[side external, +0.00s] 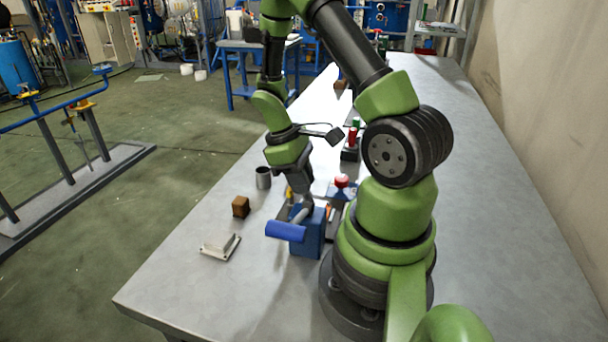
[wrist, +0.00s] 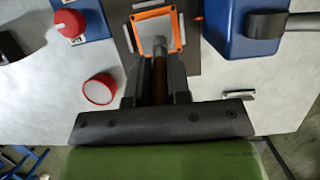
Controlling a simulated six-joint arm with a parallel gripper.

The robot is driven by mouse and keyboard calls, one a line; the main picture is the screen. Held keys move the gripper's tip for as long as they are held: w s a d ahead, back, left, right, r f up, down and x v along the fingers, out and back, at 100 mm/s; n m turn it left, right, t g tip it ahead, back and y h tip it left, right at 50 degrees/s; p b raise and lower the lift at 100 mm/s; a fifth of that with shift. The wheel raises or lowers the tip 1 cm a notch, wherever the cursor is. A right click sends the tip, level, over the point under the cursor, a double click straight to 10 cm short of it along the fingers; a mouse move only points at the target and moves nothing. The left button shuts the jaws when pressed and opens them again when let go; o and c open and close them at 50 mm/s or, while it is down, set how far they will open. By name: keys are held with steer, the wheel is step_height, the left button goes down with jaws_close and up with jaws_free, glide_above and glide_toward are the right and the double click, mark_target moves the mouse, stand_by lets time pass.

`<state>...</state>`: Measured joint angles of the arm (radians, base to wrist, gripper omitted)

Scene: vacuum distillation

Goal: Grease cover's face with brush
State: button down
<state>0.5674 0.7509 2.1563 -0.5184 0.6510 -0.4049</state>
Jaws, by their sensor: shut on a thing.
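My gripper (wrist: 158,72) is shut on a brush (wrist: 160,66) with a brown handle, which points away from the jaws in the wrist view. A square piece with an orange border and pale middle (wrist: 173,17), which looks like the cover, lies on a dark plate just beyond the jaws. The brush tip overlaps its near part; I cannot tell if they touch. A round red-rimmed pot with a pale inside (wrist: 99,90) is left of the jaws. In the side view my gripper (side external: 300,196) is low behind a blue box, and the brush and cover are mostly hidden.
The blue box (side external: 312,240) with a blue-gripped lever (side external: 286,231) stands close by my gripper. A red knob (wrist: 68,23) is on the opposite side. A grey cup (side external: 263,178), brown block (side external: 240,207) and pale plate (side external: 219,245) stand left. The front table is clear.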

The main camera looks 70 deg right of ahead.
steer(key=shift+a, duration=1.15)
steer(key=shift+d, duration=2.95)
steer(key=shift+s+d, duration=0.15)
steer(key=shift+s, duration=0.3)
steer(key=shift+a, duration=3.1)
steer(key=shift+d+f, duration=0.1)
steer(key=shift+d, duration=3)
steer(key=shift+r, duration=0.2)
